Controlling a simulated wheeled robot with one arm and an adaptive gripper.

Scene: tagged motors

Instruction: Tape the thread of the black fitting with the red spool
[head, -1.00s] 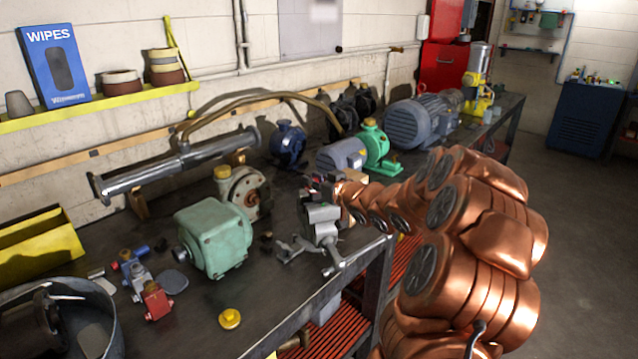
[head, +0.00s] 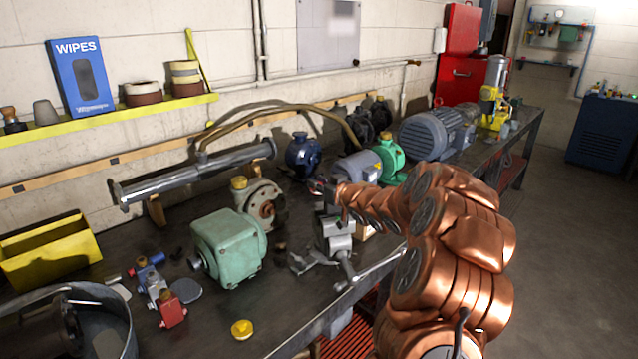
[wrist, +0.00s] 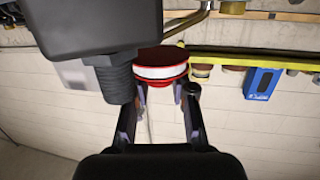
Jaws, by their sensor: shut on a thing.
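My gripper (wrist: 160,88) is shut on the red spool (wrist: 160,56), which carries a band of white tape, in the wrist view. The black fitting (wrist: 112,82) shows at the upper left there, a dark block with a ridged thread. The spool is right beside the thread; I cannot tell whether they touch. In the head view my gripper (head: 322,188) is small and partly hidden by my copper arm, above a grey vise (head: 335,238). The fitting is not clear in that view.
A green gearbox (head: 228,248) stands left of the vise. A yellow cap (head: 242,330) lies near the bench's front edge. A blue motor (head: 302,153) and a grey-blue motor (head: 357,166) stand behind. A long steel tube (head: 200,172) lies along the back.

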